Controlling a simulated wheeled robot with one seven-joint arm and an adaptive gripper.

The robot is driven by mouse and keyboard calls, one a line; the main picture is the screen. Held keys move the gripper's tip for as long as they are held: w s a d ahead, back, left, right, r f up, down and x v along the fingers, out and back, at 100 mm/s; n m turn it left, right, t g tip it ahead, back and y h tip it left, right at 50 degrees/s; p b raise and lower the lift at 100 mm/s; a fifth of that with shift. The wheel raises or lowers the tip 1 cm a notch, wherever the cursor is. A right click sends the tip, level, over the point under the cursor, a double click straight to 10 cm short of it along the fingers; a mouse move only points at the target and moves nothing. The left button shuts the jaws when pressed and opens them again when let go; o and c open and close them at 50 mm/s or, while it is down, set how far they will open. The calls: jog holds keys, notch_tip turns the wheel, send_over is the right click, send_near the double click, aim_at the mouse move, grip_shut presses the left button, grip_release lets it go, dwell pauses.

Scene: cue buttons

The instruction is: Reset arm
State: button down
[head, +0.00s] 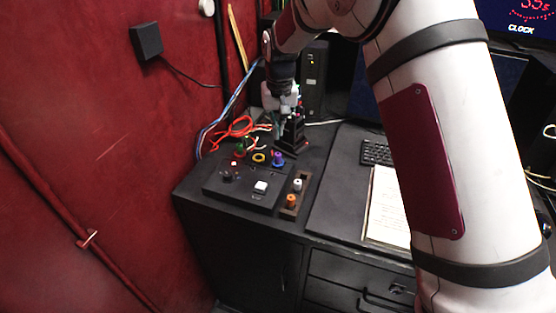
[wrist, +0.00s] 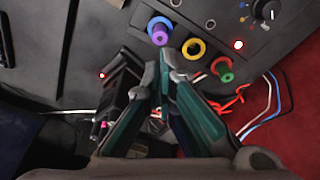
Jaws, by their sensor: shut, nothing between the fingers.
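My gripper (wrist: 165,72) is shut and empty, its fingertips together in the wrist view. In the head view my gripper hangs at the back of the black desk, beyond the button panel (head: 236,198). I cannot tell whether the tips touch anything. In the head view the purple button (head: 278,158) is just in front of my gripper. My white arm crosses the right half of that view.
A white button (head: 260,187) is on the panel. A holder (head: 290,209) with an orange knob stands right of it. Loose orange and blue cables lie behind. A paper sheet (head: 385,205) and keyboard (head: 377,152) are right. A red wall bounds the left.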

jog(key=shift+r, duration=0.2)
dwell(0.3)
jog(key=s+d+r+t, duration=0.1)
jog(key=s+d+r, duration=0.4)
jog(key=s+r, duration=0.3)
jog(key=s+d+r+t, duration=0.1)
jog(key=s+d+r, duration=0.4)
jog(key=s+r, duration=0.3)
jog(key=s+d, duration=0.3)
jog(key=s, duration=0.8)
jog(key=s+d+r+m+t, duration=0.1)
jog(key=s+d, duration=0.2)
jog(key=s, duration=0.8)
jog(key=shift+d+m+t, duration=0.3)
jog(key=shift+d, duration=0.1)
